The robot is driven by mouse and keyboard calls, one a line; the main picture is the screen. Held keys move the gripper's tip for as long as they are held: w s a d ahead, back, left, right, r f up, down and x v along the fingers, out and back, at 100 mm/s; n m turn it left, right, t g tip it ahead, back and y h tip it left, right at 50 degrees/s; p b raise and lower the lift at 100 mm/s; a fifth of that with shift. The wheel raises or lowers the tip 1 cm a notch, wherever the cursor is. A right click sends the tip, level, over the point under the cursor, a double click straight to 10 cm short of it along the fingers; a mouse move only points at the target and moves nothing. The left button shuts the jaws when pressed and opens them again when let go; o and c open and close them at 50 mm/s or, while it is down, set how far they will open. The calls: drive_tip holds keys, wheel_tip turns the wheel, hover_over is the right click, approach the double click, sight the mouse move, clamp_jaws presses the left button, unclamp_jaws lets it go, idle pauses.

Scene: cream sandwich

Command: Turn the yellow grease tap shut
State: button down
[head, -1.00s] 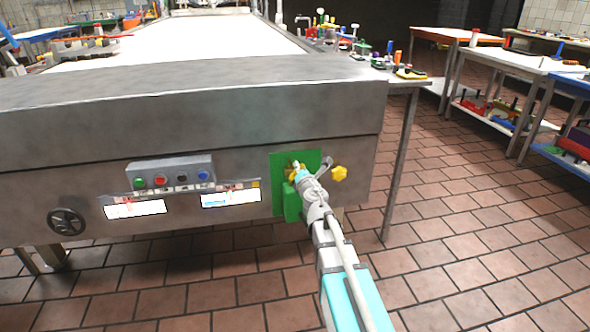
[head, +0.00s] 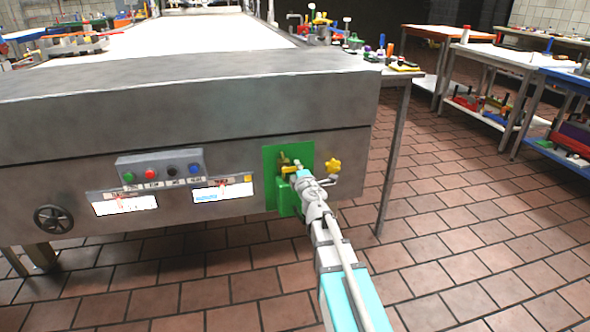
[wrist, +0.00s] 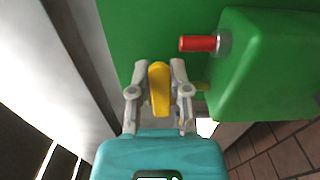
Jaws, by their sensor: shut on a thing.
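The yellow grease tap (wrist: 159,88) is a rounded lever between my gripper's two fingers in the wrist view, its long side lying along the fingers. My gripper (wrist: 160,70) is shut on it. In the head view the yellow tap (head: 289,170) shows partly on the green panel (head: 273,155) at the right of the steel machine's front. My gripper (head: 297,173) reaches it there from the front right and hides part of it. The tap's mount is hidden.
A green box (wrist: 270,65) with a red-tipped pin (wrist: 197,43) stands close to the right of my fingers. A yellow star knob (head: 333,166) sits right of the panel. A button box (head: 160,165) and a black handwheel (head: 53,219) are further left. The tiled floor (head: 440,220) at right is clear.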

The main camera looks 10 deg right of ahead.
drive_tip(key=shift+f+m, duration=0.1)
drive_tip(key=shift+m, duration=0.3)
drive_tip(key=c, duration=0.6)
unclamp_jaws()
drive_tip(key=shift+o, duration=0.2)
drive_tip(key=shift+s, duration=0.1)
drive_tip(key=s, duration=0.7)
drive_tip(key=shift+s, duration=0.2)
drive_tip(key=shift+d, duration=0.15)
